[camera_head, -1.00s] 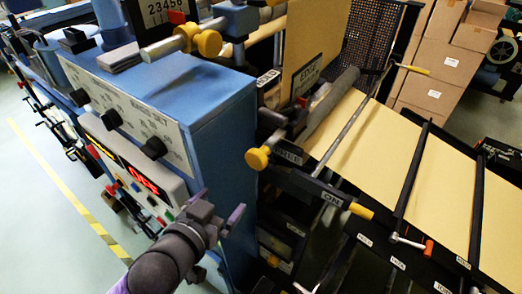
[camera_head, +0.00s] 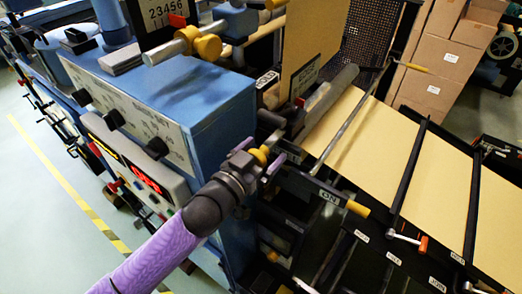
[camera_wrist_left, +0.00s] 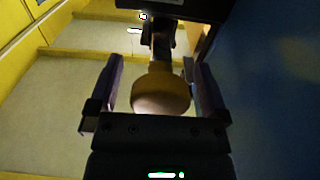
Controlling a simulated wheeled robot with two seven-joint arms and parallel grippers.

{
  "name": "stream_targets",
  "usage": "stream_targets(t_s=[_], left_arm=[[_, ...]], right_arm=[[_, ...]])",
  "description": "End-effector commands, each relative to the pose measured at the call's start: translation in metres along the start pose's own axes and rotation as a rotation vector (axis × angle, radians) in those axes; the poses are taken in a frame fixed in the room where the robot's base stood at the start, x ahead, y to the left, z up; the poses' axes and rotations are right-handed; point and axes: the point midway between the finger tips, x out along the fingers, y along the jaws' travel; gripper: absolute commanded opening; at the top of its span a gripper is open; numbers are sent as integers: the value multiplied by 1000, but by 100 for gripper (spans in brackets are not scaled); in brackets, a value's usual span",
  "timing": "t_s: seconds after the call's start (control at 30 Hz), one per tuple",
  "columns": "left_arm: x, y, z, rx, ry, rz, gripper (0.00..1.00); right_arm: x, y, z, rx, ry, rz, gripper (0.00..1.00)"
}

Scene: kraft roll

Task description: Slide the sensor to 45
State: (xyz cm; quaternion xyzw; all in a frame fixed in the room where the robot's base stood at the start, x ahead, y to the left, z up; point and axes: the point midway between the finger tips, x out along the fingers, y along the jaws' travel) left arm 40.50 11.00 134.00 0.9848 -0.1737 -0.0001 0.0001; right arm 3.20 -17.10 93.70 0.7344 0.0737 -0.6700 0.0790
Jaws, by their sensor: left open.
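A yellow knob (camera_head: 259,154) sits at the end of a short rod beside the blue machine, below a plate with a dark label that seems to read EDGE (camera_head: 305,75). My left gripper (camera_head: 261,152) is open, with its purple fingers on either side of this knob. In the left wrist view the round knob (camera_wrist_left: 161,90) lies between the two fingers (camera_wrist_left: 157,88), with a gap visible on each side. My right gripper is not in view.
The blue machine cabinet (camera_head: 225,115) stands close to the left of my gripper. A brown paper web (camera_head: 430,170) crossed by dark bars runs to the right. A yellow-tipped lever (camera_head: 357,208) by the ON label sticks out nearby. Cardboard boxes (camera_head: 440,60) stand behind.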

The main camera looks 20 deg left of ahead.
Motion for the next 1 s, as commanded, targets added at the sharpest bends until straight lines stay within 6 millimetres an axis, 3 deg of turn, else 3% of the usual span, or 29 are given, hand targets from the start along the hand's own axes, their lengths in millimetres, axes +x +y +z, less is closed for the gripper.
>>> stream_targets(t_s=[0.1, 0.57, 0.8, 1.0], left_arm=[[0, 0, 0, 0, 0, 0, 99], [-1, 0, 0, 0, 0, 0, 2], [0, 0, 0, 0, 0, -1, 0], [22, -1, 0, -1, 2, -2, 0]], right_arm=[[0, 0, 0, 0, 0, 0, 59], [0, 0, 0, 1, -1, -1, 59], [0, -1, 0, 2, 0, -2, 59], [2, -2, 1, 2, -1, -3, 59]])
